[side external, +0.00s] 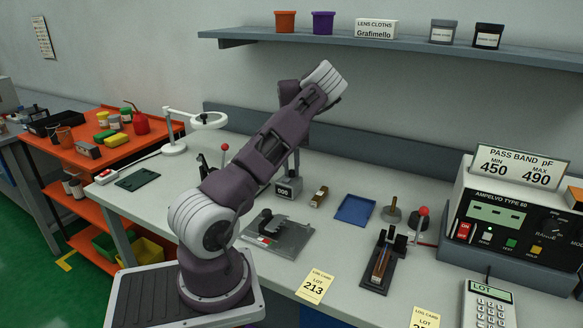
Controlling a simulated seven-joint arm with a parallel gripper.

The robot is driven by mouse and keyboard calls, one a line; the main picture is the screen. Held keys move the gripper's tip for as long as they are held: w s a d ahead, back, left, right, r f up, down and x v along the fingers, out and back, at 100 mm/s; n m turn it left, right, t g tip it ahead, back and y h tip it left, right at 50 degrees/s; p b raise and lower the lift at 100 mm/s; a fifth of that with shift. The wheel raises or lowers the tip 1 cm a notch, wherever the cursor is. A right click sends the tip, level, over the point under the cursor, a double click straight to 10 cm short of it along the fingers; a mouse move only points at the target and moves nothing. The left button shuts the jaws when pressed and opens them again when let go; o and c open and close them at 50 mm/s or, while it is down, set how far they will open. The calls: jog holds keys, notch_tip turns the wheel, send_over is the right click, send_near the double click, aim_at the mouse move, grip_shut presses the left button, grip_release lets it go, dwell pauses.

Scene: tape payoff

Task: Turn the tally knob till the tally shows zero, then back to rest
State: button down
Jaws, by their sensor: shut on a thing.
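The tally (284,190) is a small grey box with a dark number window on the bench, right of my arm's lower links. Its digits look like zeros, but they are too small to read surely. My gripper (293,174) is down at the tally, mostly hidden behind my own arm. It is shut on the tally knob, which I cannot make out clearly.
A grey fixture plate (283,238) lies in front of the tally. A small brown-and-white block (319,197), a blue tray (355,210) and a dark lever device (383,263) stand to the right. The tester (515,215) fills the right end.

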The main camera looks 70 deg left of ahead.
jog(key=c, duration=1.3)
grip_release()
jog(key=shift+c, duration=0.2)
notch_tip(320, 180, up, 7)
jog(key=shift+s+r, duration=0.1)
jog(key=shift+s, duration=0.05)
